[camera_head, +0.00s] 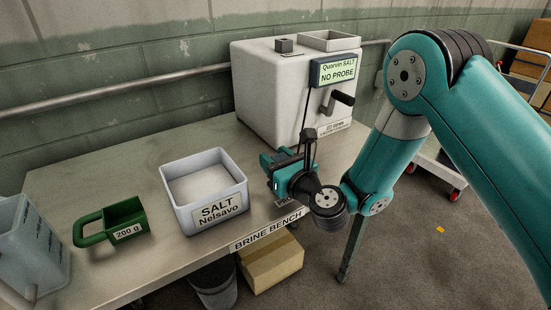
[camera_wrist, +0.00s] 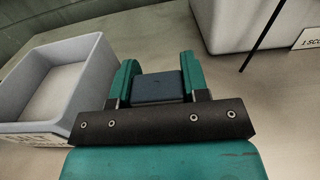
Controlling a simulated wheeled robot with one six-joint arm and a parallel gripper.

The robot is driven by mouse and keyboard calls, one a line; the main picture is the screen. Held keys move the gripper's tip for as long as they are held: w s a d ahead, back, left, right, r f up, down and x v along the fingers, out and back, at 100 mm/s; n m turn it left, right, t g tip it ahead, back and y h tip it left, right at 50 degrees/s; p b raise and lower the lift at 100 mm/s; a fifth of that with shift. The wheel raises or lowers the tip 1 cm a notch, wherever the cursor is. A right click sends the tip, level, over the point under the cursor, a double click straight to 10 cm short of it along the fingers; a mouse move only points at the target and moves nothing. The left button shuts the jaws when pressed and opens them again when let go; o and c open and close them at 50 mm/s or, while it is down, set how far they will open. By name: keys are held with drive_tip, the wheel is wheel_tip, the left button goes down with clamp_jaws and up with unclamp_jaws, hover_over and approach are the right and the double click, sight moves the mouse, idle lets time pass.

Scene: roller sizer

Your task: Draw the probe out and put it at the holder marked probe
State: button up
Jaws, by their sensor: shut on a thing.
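My gripper (camera_head: 288,168) is low over the right end of the bench. In the wrist view, the gripper (camera_wrist: 160,75) is shut on a dark blue-grey block (camera_wrist: 160,88), which looks like the probe's head. Its lower part is hidden by the jaws. The display (camera_head: 338,70) on the white machine (camera_head: 262,90) reads "Quorvin SALT NO PROBE". A thin dark line (camera_head: 306,113) runs down from near the display. It also shows in the wrist view (camera_wrist: 263,38). A small label (camera_head: 283,203) at the bench front is mostly hidden by my gripper, so a probe holder there cannot be made out.
A pale bin (camera_head: 222,208) marked "SALT Nelsavo" stands left of my gripper. A green "200 g" scoop (camera_head: 123,215) and a translucent container (camera_head: 35,250) are farther left. The bench (camera_head: 75,180) has clear room behind them. A crank handle (camera_head: 343,98) sticks out of the machine.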

drive_tip(key=shift+f+b, duration=1)
drive_tip(key=shift+f, duration=0.1)
drive_tip(key=o, duration=1)
drive_tip(key=shift+s, duration=0.1)
